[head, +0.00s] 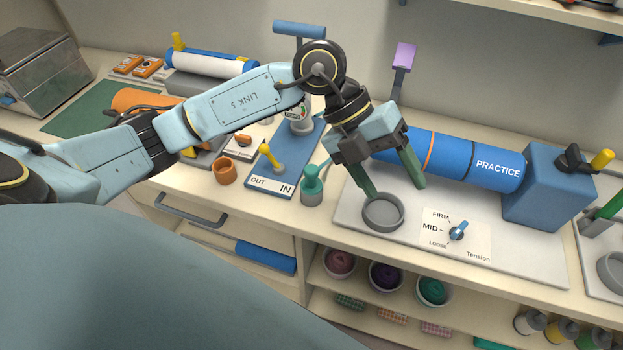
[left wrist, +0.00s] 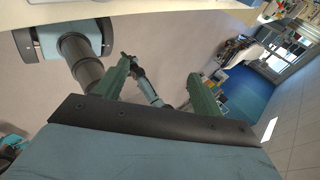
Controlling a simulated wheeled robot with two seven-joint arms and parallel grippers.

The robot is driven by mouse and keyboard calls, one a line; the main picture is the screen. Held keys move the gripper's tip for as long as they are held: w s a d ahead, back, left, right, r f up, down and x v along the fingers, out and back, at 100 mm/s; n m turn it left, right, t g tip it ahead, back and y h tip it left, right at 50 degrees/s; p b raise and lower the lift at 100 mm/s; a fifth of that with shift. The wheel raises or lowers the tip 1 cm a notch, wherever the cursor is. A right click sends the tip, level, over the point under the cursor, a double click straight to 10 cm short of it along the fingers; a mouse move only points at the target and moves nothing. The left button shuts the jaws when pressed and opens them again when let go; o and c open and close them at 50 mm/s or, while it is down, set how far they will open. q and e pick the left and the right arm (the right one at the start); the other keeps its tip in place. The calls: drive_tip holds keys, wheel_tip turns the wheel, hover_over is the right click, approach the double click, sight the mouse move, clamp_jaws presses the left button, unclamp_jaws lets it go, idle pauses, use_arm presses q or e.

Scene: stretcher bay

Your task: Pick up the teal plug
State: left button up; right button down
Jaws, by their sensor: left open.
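The teal plug (head: 312,178) stands upright in a grey-green cup (head: 312,197) on the counter, at the right end of the blue board marked OUT and IN. In the left wrist view the gripper's fingers (left wrist: 160,88) are spread with nothing held, and the plug does not show.
A tension dial (head: 458,232) is on the panel's front. An orange cup (head: 225,171) and a yellow-handled lever (head: 270,158) stand left of the plug. Open shelves with bowls (head: 387,276) are below the counter.

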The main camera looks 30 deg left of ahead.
use_arm(q)
drive_tip(key=w+a+f+n+y, duration=0.1)
drive_tip(key=w+a+n+y, duration=0.15)
drive_tip(key=a+y, duration=0.45)
drive_tip(key=y, duration=0.1)
hover_over(311, 169)
drive_tip(key=shift+n+t+y, duration=0.3)
drive_tip(key=shift+n+t, duration=0.05)
drive_tip(key=shift+t, duration=0.05)
drive_tip(key=f, duration=0.6)
drive_tip(key=shift+w+f, duration=0.25)
drive_tip(key=shift+w, duration=0.1)
drive_tip(key=shift+s+f+p, duration=0.2)
drive_tip(key=shift+f+p, duration=0.05)
drive_tip(key=shift+f, duration=1.3)
drive_tip(key=shift+s+f+p, duration=0.15)
drive_tip(key=shift+f+p, duration=0.1)
drive_tip(key=shift+f, duration=1.3)
drive_tip(key=c, duration=1.1)
drive_tip(key=shift+r, duration=0.1)
